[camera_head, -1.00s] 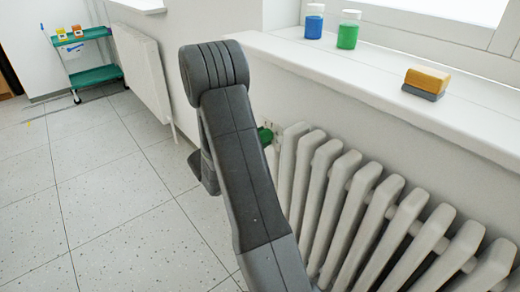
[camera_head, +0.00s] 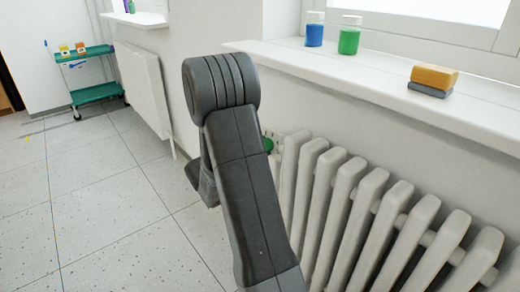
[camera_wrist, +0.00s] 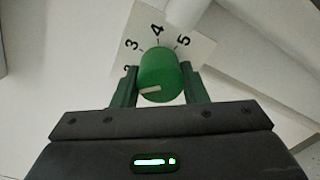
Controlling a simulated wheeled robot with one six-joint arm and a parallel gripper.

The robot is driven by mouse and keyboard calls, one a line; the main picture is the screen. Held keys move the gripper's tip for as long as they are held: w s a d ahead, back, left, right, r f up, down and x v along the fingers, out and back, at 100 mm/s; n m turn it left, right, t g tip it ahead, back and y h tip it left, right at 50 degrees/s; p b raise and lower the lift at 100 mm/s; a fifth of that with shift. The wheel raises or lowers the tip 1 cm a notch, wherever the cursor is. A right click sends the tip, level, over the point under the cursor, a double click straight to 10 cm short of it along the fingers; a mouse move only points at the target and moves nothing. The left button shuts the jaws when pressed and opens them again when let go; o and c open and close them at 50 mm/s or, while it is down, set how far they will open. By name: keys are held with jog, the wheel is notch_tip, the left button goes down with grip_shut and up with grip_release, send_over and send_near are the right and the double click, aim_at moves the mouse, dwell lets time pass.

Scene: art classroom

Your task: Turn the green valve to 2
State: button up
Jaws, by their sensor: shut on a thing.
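The green valve (camera_wrist: 163,68) is a round knob in front of a white dial plate (camera_wrist: 191,48) in the wrist view. The numerals 3, 4 and 5 show clearly; a 2 at the left is partly covered by a finger. A white mark on the knob's face points left and slightly down, below the 2. My gripper (camera_wrist: 161,88) is shut on the valve, one finger on each side. In the head view a bit of the green valve (camera_head: 268,145) shows beside my arm, at the left end of the radiator (camera_head: 352,205). My gripper is hidden there.
A windowsill (camera_head: 375,82) runs above the radiator. It bears a blue jar (camera_head: 314,34), a green jar (camera_head: 349,40) and a yellow-grey sponge (camera_head: 433,80). A green cart (camera_head: 97,92) stands at the far left. The tiled floor on the left is clear.

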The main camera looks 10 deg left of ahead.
jog(key=o, duration=1)
jog(key=shift+c, duration=0.2)
jog(key=p+v, duration=0.3)
jog(key=v, duration=1.1)
jog(key=shift+d, duration=0.1)
jog(key=b+x, duration=0.3)
jog(key=x, duration=1.1)
